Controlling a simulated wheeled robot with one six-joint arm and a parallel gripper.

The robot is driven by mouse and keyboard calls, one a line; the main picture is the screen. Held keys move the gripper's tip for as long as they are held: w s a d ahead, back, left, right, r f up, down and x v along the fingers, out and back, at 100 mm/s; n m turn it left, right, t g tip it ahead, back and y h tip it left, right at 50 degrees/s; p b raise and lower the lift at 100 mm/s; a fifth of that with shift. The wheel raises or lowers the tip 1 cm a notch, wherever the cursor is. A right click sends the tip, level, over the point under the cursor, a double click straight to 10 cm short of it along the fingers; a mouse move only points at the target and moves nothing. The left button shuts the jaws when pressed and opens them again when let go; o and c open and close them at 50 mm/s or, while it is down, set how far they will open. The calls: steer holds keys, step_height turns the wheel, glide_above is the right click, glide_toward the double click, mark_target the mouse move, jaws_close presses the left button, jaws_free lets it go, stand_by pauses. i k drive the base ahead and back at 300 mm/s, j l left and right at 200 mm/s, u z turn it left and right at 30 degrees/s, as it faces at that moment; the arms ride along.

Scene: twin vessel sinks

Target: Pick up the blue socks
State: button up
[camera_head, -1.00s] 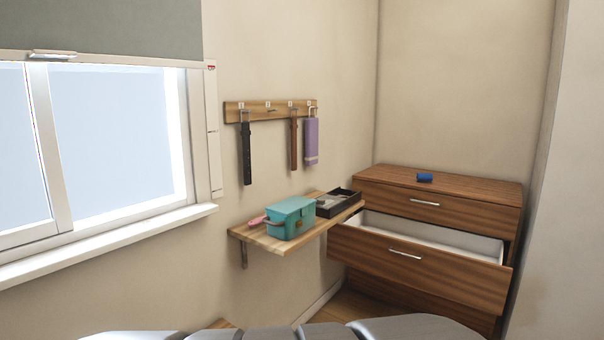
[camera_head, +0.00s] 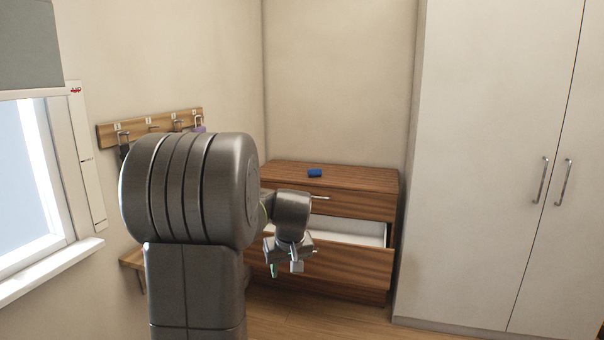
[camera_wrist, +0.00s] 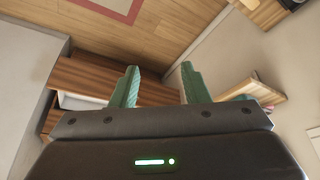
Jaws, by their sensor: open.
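The blue socks (camera_head: 315,173) are a small dark-blue bundle on top of the wooden dresser (camera_head: 350,179) in the head view. My gripper (camera_head: 284,268) hangs in front of the dresser in the head view, lower than its top and well apart from the socks. In the wrist view my gripper (camera_wrist: 158,86) shows two green fingers spread apart with nothing between them. I cannot make out the socks in the wrist view.
The dresser's middle drawer (camera_head: 350,262) is pulled out. A tall white wardrobe (camera_head: 480,150) stands to the right. A hook rail (camera_head: 150,128) and a window (camera_head: 25,190) are on the left wall. Wooden floor (camera_head: 330,318) is clear before the dresser.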

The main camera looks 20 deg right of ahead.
mark_target(312, 172)
steer(key=i+l, duration=0.9)
steer(key=i, duration=0.2)
steer(key=i+l, duration=0.4)
steer(key=i, duration=0.15)
steer(key=i+l, duration=0.45)
steer(key=i+l+z, duration=0.1)
steer(key=i+l, duration=0.35)
steer(key=i, duration=0.2)
steer(key=i+l, duration=0.4)
steer(key=i, duration=0.2)
